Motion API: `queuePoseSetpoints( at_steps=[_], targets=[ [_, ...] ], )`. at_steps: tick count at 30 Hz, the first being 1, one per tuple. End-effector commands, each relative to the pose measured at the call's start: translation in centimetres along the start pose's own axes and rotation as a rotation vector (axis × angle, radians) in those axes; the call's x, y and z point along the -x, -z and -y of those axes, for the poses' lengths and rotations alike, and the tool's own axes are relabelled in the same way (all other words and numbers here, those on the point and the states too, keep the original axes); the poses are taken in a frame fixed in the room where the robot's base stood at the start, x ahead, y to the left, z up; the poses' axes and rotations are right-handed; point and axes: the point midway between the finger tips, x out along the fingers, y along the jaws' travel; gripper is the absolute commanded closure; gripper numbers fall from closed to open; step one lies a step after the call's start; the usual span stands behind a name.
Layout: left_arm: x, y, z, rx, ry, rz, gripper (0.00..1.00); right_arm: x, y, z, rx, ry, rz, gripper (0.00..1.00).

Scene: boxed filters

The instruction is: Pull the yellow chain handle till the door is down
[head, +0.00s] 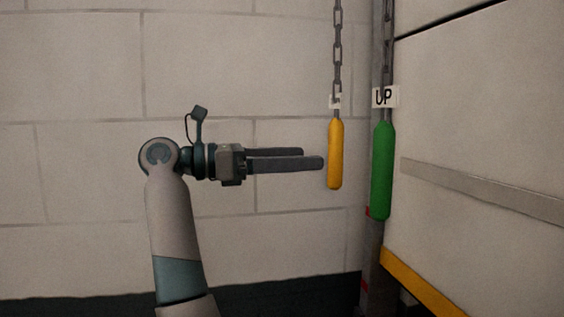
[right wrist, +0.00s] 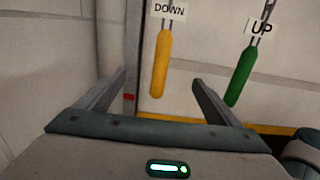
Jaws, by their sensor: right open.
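The yellow chain handle (head: 335,155) hangs upright on a grey chain in the head view, with a small tag above it. In the right wrist view the yellow handle (right wrist: 161,62) hangs under a DOWN label (right wrist: 169,10), ahead of the jaws and between the two fingers in the picture. My right gripper (head: 300,159) is open and empty. Its fingers point right, their tips just left of the yellow handle; I cannot tell whether they touch it. The pale door (head: 480,130) is at the right, with a yellow strip (head: 430,285) along its lower edge. My left gripper is not in view.
A green handle (head: 381,170) with an UP label (head: 385,97) hangs just right of the yellow one; it also shows in the right wrist view (right wrist: 240,77). A dark door post stands behind it. The block wall (head: 80,70) is behind my arm.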

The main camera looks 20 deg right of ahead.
Motion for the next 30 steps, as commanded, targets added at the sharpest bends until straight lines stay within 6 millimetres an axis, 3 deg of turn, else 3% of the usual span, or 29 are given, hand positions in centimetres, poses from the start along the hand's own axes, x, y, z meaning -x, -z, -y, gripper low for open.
queuePoseSetpoints(
  at_steps=[12,25,30],
  targets=[
    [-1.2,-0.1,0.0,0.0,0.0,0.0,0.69,-6.3,0.1,0.1,-0.002,0.002,0.0,0.14],
    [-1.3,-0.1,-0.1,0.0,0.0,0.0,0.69,-7.3,0.0,0.0,0.0,0.0,0.001,0.14],
    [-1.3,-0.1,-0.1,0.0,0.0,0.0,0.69,-7.3,0.0,0.0,0.0,0.0,0.001,0.52]
  ],
)
